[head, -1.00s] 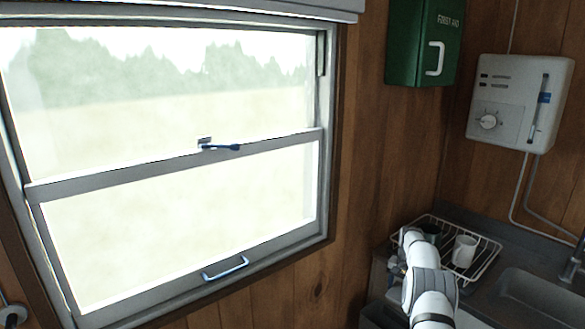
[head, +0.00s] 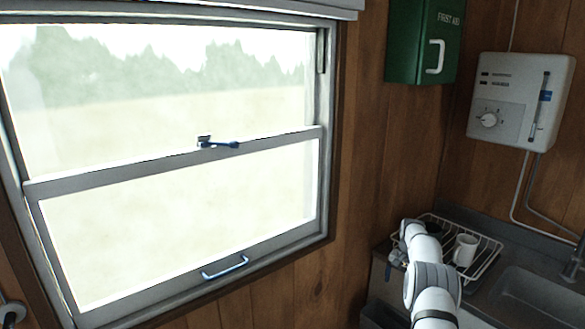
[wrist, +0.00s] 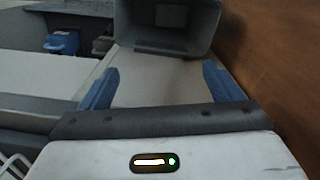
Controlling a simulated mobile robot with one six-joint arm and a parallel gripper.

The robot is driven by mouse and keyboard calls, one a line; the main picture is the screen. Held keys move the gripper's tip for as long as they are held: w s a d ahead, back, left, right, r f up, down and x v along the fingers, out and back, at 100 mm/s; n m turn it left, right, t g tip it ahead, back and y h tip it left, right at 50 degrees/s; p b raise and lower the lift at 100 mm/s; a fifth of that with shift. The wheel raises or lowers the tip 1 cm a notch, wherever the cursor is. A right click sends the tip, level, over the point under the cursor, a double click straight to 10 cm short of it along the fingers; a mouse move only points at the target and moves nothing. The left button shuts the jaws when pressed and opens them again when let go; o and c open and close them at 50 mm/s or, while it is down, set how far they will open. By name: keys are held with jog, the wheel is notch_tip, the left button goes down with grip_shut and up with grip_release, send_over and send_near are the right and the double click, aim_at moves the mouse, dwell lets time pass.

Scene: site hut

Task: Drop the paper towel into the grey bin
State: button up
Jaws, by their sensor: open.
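The grey bin (wrist: 172,46) stands at the top of the wrist view, beyond my fingertips, with its open top in sight. My gripper (wrist: 160,85) is open, its two blue fingers wide apart with nothing held between them. A plain pale surface shows below and between the fingers. In the head view my arm reaches down by the counter's left end, and the gripper is mostly hidden behind it.
A wire dish rack (head: 487,255) with a white mug (head: 465,250) stands on the counter beside my arm, left of the sink (head: 540,295). A wood-panelled surface (wrist: 270,60) borders the bin on the right. A blue object (wrist: 62,42) lies at upper left.

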jog(key=s+a+r+n, duration=0.1)
jog(key=s+a+r, duration=0.15)
jog(key=r, duration=0.45)
jog(key=s+a+r, duration=0.2)
jog(key=a+r, duration=0.1)
jog(key=r, duration=0.3)
jog(key=s+a+r+n, duration=0.1)
jog(key=s+a+r, duration=0.1)
jog(key=r, duration=0.5)
jog(key=s+a+r+n+t, duration=0.2)
jog(key=s+a+r, duration=0.55)
jog(key=s, duration=0.35)
jog(key=s+a+f+n, duration=0.1)
jog(key=s+a, duration=0.1)
jog(key=s, duration=0.8)
jog(key=s+a+f+n, duration=0.1)
jog(key=s+a, duration=0.2)
jog(key=s, duration=0.7)
jog(key=s+a+n+t, duration=0.1)
jog(key=s+a, duration=0.1)
jog(key=s, duration=0.8)
jog(key=shift+a+f+n+b, duration=0.25)
jog(key=shift+f+n+b, duration=0.05)
jog(key=shift+f, duration=0.1)
